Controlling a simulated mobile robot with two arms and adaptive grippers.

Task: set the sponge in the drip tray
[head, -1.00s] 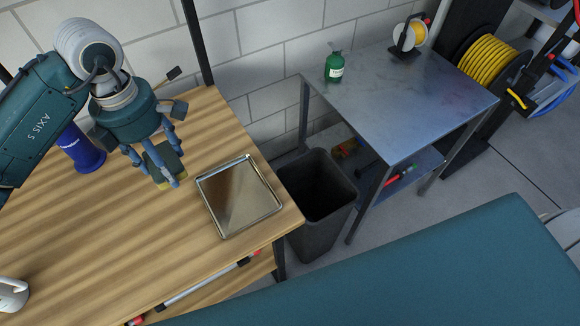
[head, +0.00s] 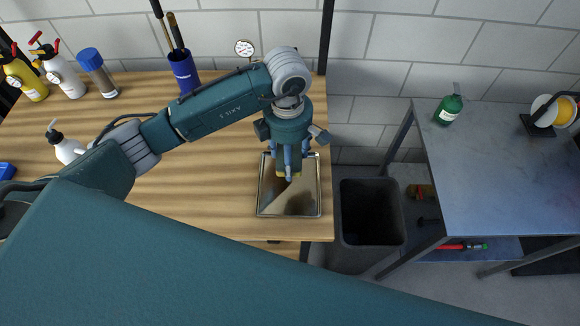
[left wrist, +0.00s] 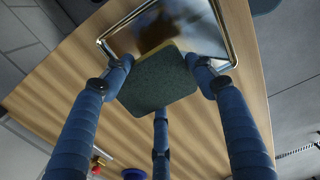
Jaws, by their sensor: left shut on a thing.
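The drip tray (head: 291,203) is a shallow, shiny metal tray near the right end of the wooden bench. It also shows in the left wrist view (left wrist: 229,50). The sponge (left wrist: 158,84) has a dark green face and a yellow side. My left gripper (head: 288,172) is shut on the sponge and holds it over the back part of the tray. In the head view the fingers mostly hide the sponge, and only a little yellow shows. I cannot tell whether the sponge touches the tray. My right gripper is not in view.
A dark bin (head: 371,212) stands on the floor right of the bench. Further right is a metal table (head: 490,165) with a green bottle (head: 449,107). Several bottles and a blue cup (head: 183,72) with tools stand at the bench's back left.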

